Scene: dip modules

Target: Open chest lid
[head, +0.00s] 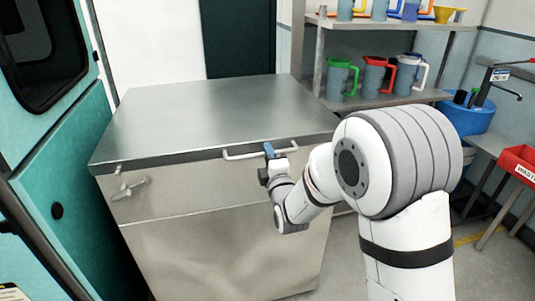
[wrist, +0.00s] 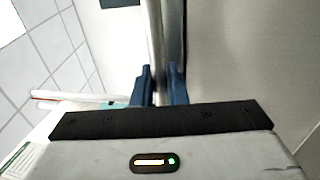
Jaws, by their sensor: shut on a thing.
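The chest is a large metal box with a flat grey lid (head: 210,115), which lies down on the chest body (head: 230,250). A white bar handle (head: 240,155) runs along the lid's front edge. My gripper (head: 269,150) is at the right part of this handle, with its blue fingers shut on it. In the wrist view the two blue fingers (wrist: 158,85) stand on either side of the metal handle bar (wrist: 155,40). A latch (head: 128,188) shows on the chest's front at the left.
A teal machine (head: 65,150) stands close on the left. Shelves (head: 395,97) with several jugs are behind on the right. A blue tub (head: 470,117) and a red bin (head: 520,163) are at the far right. The space above the lid looks clear.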

